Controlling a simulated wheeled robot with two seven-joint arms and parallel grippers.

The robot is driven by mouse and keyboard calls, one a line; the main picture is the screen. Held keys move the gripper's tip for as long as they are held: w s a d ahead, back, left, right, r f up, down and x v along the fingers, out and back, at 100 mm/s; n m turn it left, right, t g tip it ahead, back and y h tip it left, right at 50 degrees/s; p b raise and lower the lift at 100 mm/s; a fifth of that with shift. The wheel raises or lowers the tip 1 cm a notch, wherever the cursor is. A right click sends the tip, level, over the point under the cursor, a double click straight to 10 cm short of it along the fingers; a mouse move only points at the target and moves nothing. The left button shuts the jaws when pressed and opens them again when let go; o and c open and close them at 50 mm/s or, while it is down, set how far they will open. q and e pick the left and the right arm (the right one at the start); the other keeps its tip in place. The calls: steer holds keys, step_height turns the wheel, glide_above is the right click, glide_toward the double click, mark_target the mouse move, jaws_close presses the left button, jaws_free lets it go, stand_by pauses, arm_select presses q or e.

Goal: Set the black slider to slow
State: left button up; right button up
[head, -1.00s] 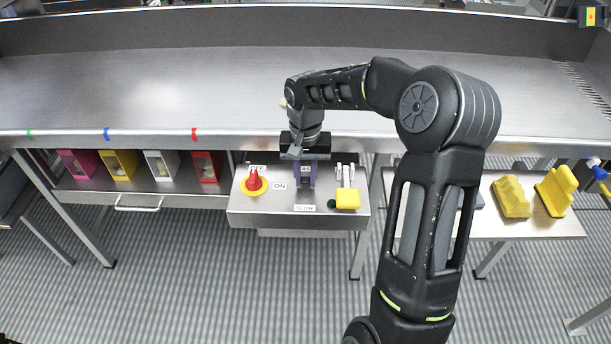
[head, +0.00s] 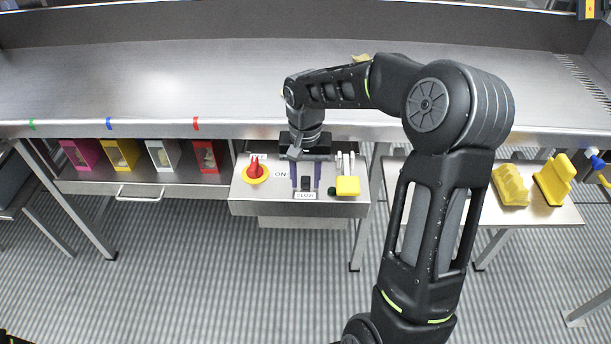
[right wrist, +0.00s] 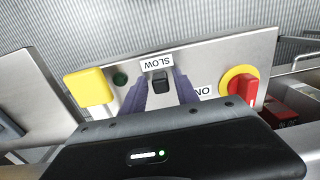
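The black slider (head: 306,184) is on top of the grey control box (head: 240,207), right beside the SLOW label (head: 304,195). In the right wrist view the slider (right wrist: 162,84) also sits close against the SLOW label (right wrist: 157,62). My right gripper (head: 305,187) is open, with its two purple fingers pointing down on either side of the slider. In the right wrist view a gap shows between each finger and the slider. The other end of the slider's track is hidden by the gripper. My left gripper is not in view.
Left of the slider is a red knob (head: 254,170) on a yellow disc, with an ON label. Right of it are a green button (head: 332,191) and a yellow block (head: 347,186). The bench edge (head: 250,127) overhangs behind. Yellow pieces (head: 510,186) lie on a side table.

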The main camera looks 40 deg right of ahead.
mark_target(306, 179)
steer(key=shift+o, duration=0.5)
steer(key=shift+w+r, duration=0.1)
steer(key=shift+r, duration=0.15)
step_height(306, 179, up, 7)
steer(key=shift+r, duration=0.15)
stand_by(0.4)
